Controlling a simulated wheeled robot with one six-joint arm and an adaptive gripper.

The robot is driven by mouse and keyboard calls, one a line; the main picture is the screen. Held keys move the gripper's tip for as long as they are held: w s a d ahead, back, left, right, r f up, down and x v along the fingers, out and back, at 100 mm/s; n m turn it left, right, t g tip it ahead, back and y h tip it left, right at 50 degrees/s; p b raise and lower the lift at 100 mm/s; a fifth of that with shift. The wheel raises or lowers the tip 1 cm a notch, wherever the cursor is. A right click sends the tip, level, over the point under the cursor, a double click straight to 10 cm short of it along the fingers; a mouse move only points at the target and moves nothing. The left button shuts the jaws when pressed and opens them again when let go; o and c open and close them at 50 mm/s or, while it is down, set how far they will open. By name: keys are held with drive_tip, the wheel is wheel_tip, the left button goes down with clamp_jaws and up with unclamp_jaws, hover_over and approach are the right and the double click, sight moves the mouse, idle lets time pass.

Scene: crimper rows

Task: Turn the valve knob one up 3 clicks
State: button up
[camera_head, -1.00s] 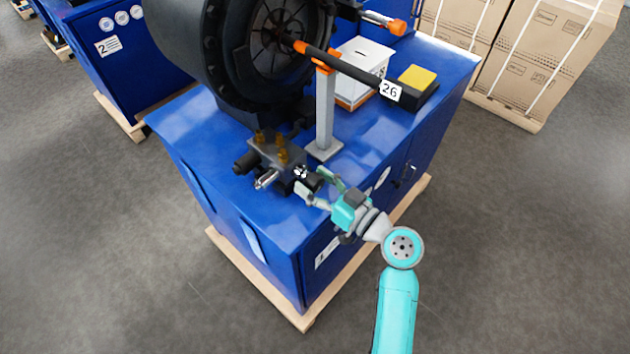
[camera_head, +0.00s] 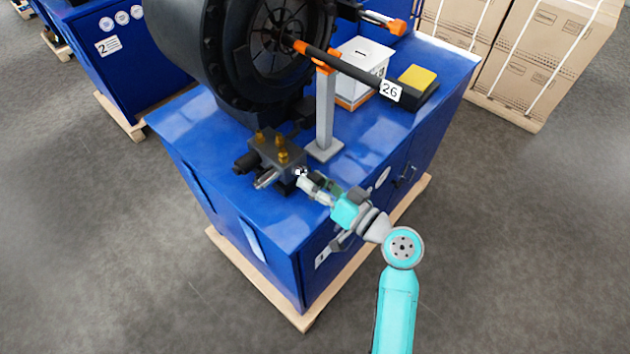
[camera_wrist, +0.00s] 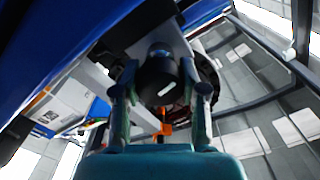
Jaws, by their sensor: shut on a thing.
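The valve block (camera_head: 277,157) is a dark grey body with brass fittings on top, on the blue cabinet's top. In the wrist view the black round valve knob (camera_wrist: 161,80), with a short white mark on its face, sits between my fingers. My gripper (camera_head: 312,183) reaches it from the lower right, and in the wrist view my gripper (camera_wrist: 160,92) has one finger on each side of the knob, shut on it. In the head view my fingers largely hide the knob.
The blue cabinet (camera_head: 262,205) stands on a wooden pallet. A grey post (camera_head: 325,110) rises close behind the valve block. A large black crimper head (camera_head: 230,50), a white box (camera_head: 362,60) and a yellow-topped pedal (camera_head: 417,77) are farther back. Grey floor is open around the cabinet.

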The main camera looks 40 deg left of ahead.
drive_tip(key=m, duration=0.5)
drive_tip(key=shift+m, duration=0.3)
drive_tip(key=m, duration=0.5)
idle(0.4)
drive_tip(key=o, duration=1.1)
drive_tip(key=shift+o, duration=0.2)
drive_tip(key=s+d, duration=0.1)
drive_tip(key=d, duration=1.1)
